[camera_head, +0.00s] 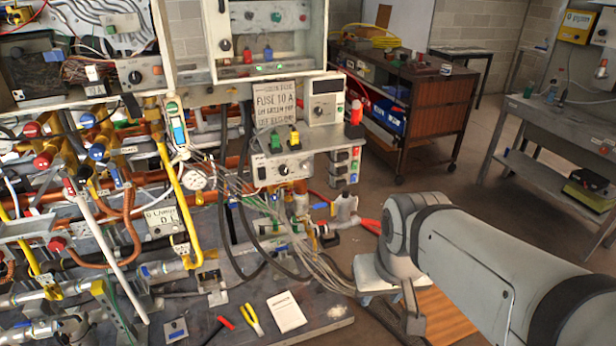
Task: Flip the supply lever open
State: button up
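The heater rig fills the left half of the head view. I cannot tell for sure which of its handles is the supply lever. A long white lever (105,250) with a red upper end slants down across the pipes at the left. A long yellow lever (181,205) hangs right of it, and another yellow lever (28,255) is at the far left. My grey arm reaches in from the lower right. My gripper (412,312) seems to point down at the arm's end, right of the rig and apart from these levers. Its fingers are not clear enough to show open or shut.
A bench top (250,318) at the rig's foot holds a yellow-handled tool (251,318) and a white card (286,311). Loose cables hang between rig and arm. A brown cabinet (425,115) stands behind, and a grey workbench (560,135) at the right. Floor between them is clear.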

aim_at(321, 205)
jog(key=z, duration=0.05)
jog(key=i, duration=1)
jog(key=u, duration=0.05)
